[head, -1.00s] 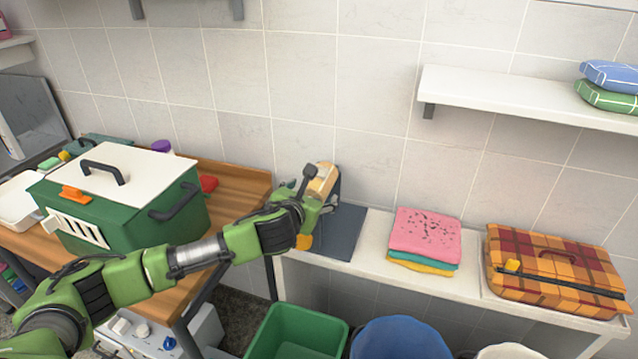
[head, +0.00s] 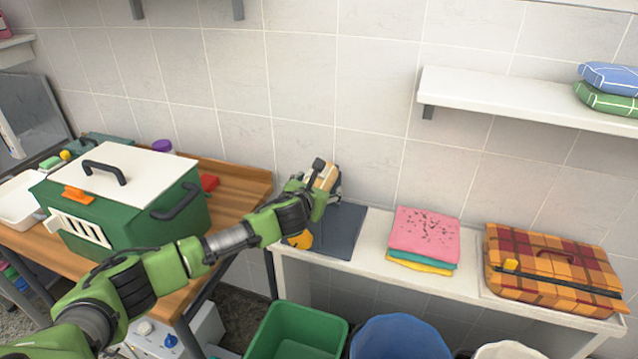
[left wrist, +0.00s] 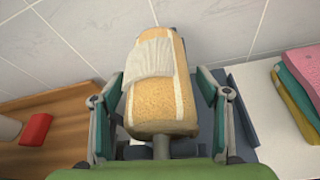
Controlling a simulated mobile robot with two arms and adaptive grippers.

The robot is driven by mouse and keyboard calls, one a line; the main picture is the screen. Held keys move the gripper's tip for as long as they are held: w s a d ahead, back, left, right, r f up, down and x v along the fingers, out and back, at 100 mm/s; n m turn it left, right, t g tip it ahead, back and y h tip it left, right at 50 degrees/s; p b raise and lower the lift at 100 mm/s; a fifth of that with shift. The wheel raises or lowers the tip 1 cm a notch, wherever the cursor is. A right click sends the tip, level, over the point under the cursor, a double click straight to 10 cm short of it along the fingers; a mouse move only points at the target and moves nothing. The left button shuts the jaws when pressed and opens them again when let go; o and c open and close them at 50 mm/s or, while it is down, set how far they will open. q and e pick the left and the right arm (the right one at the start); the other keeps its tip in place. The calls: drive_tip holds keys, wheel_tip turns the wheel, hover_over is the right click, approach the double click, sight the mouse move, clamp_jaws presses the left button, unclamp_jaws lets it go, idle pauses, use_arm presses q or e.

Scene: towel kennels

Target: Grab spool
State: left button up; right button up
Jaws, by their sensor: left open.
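The spool (left wrist: 158,92), a thick tan roll with a pale band around its upper part, stands on the left part of the white bench. In the head view the spool (head: 327,175) is partly hidden by my left gripper (head: 322,183). In the left wrist view my left gripper (left wrist: 162,97) is open, with one finger on each side of the spool's lower part. A narrow gap seems to show at each finger; contact cannot be made out. My right gripper is not in view.
A dark blue mat (head: 342,235) lies under and beside the spool. Folded towels (head: 423,235) and a plaid case (head: 550,268) are farther right on the white bench (head: 375,245). A green carrier (head: 125,215) stands on the wooden table at left. Bins (head: 300,330) are below.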

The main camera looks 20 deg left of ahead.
use_arm(q)
drive_tip(key=c, duration=1.3)
drive_tip(key=shift+o, duration=0.2)
drive_tip(key=shift+r, duration=0.15)
